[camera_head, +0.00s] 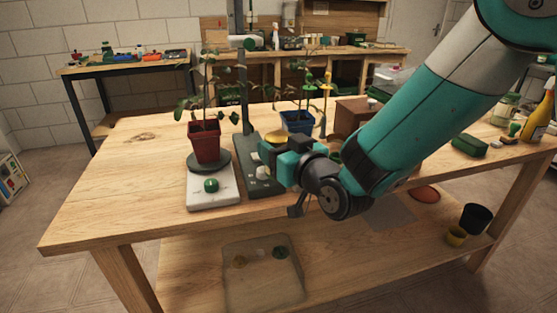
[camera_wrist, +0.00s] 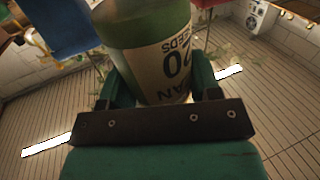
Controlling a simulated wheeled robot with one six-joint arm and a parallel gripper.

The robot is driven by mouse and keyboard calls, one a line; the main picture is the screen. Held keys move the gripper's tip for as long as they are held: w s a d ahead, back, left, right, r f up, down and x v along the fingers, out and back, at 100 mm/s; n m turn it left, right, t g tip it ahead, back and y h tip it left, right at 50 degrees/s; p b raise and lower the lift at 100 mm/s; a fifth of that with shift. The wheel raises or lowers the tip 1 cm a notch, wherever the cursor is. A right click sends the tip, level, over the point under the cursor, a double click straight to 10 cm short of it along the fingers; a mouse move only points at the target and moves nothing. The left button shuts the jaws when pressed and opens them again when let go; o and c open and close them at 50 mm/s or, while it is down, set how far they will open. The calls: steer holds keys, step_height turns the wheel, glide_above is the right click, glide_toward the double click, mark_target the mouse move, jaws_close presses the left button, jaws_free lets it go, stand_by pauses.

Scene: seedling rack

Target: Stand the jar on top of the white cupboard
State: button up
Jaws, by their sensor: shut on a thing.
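The jar (camera_wrist: 150,40), green with a pale label reading "SEEDS" and "20" upside down, fills the upper middle of the wrist view. My gripper (camera_wrist: 160,92) is shut on it, with a green finger on each side. In the head view my gripper (camera_head: 285,158) is over the middle of the wooden bench, just right of the dark stand. A yellowish disc there may be the jar's top; the rest is hidden. A low white unit (camera_head: 10,175) is cut off at the left edge; I cannot tell whether it is the cupboard.
A red potted plant (camera_head: 204,142) stands on a white scale (camera_head: 213,190) left of my gripper. A blue pot (camera_head: 297,122) is behind it. A brown box (camera_head: 352,115), a jar (camera_head: 505,108) and a spray bottle (camera_head: 540,115) are to the right. The bench's left end is clear.

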step_height(320, 180, down, 3)
steer(key=shift+r+b, duration=0.2)
steer(key=shift+b, duration=0.15)
steer(key=shift+r, duration=0.15)
steer(key=o, duration=1.2)
steer(key=shift+f, duration=0.35)
steer(key=b+v, duration=0.8)
steer(key=b, duration=0.1)
steer(key=b+v, duration=0.9)
steer(key=shift+s+d+r+b, duration=0.1)
steer(key=shift+s+r+b, duration=0.1)
steer(key=shift+b, duration=0.15)
